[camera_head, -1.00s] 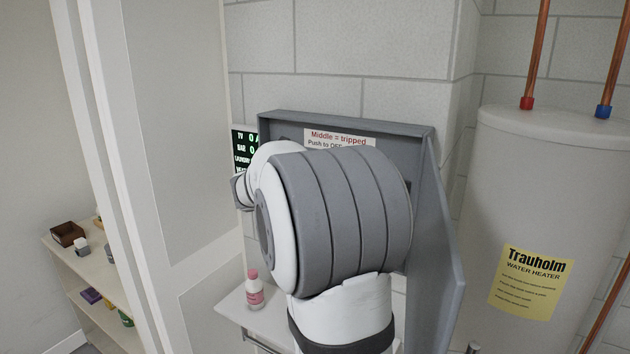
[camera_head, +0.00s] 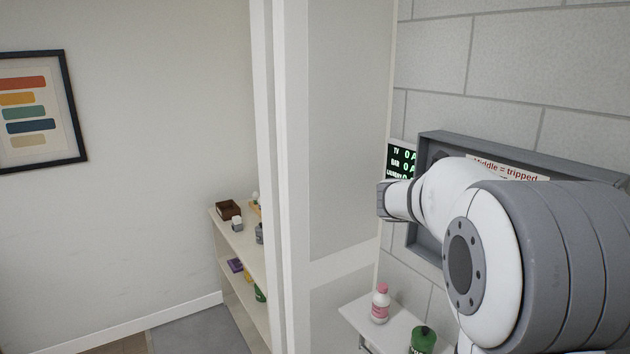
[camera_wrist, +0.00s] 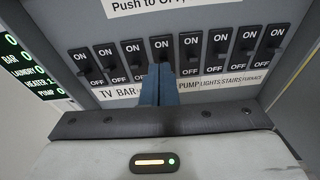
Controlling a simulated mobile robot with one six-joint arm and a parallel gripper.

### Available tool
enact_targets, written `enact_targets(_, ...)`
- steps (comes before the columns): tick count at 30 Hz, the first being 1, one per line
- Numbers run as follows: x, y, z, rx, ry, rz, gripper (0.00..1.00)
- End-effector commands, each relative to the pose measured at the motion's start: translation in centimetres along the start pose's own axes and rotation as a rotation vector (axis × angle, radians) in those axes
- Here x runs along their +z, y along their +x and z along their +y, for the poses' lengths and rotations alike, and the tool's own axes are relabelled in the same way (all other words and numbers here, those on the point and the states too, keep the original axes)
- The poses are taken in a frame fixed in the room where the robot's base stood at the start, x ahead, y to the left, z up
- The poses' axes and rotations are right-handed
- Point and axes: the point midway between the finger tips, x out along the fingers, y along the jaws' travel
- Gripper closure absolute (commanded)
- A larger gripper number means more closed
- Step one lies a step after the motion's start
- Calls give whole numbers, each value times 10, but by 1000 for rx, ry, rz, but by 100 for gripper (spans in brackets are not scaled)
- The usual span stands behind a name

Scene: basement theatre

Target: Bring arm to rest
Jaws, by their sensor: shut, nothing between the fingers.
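My arm (camera_head: 545,265) fills the right of the head view, bent in front of the grey breaker panel (camera_head: 432,140). My gripper (camera_wrist: 162,75) shows in the wrist view with its two blue fingers together and nothing between them. The fingertips overlap the row of black breaker switches (camera_wrist: 191,52), covering part of a middle switch and its label. I cannot tell whether they touch it. The fingers themselves cannot be made out in the head view.
A lit green-text display (camera_head: 401,162) hangs left of the panel. Below, a small white shelf (camera_head: 362,318) holds a pink-and-white bottle (camera_head: 380,305) and a green-topped jar (camera_head: 423,340). A white partition (camera_head: 292,180) stands left, with a stocked shelf unit (camera_head: 240,262) beyond.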

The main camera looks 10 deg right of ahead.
Motion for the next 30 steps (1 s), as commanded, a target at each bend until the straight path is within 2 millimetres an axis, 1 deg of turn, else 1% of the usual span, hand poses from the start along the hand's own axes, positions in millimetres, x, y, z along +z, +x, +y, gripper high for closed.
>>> enact_targets(2,-16,-11,-12,-13,102,54,100)
enact_targets(4,-37,-27,-28,-39,251,133,100)
enact_targets(5,-49,-36,-36,-55,328,175,100)
enact_targets(6,-66,-49,-48,-82,438,234,100)
enact_targets(8,-94,-70,-64,-134,611,327,100)
enact_targets(9,-112,-84,-75,-174,724,388,100)
enact_targets(11,-140,-107,-89,-245,892,477,100)
enact_targets(12,-158,-123,-98,-297,1000,536,100)
enact_targets(14,-186,-148,-111,-387,1159,621,100)
enact_targets(15,-204,-164,-119,-454,1261,676,100)
enact_targets(17,-228,-188,-129,-560,1402,752,100)
enact_targets(18,-243,-203,-135,-633,1487,796,100)
enact_targets(21,-273,-236,-146,-807,1656,885,100)
enact_targets(24,-292,-259,-153,-945,1766,941,100)
enact_targets(27,-301,-272,-156,-1028,1822,968,100)
enact_targets(30,-304,-277,-157,-1060,1840,978,100)
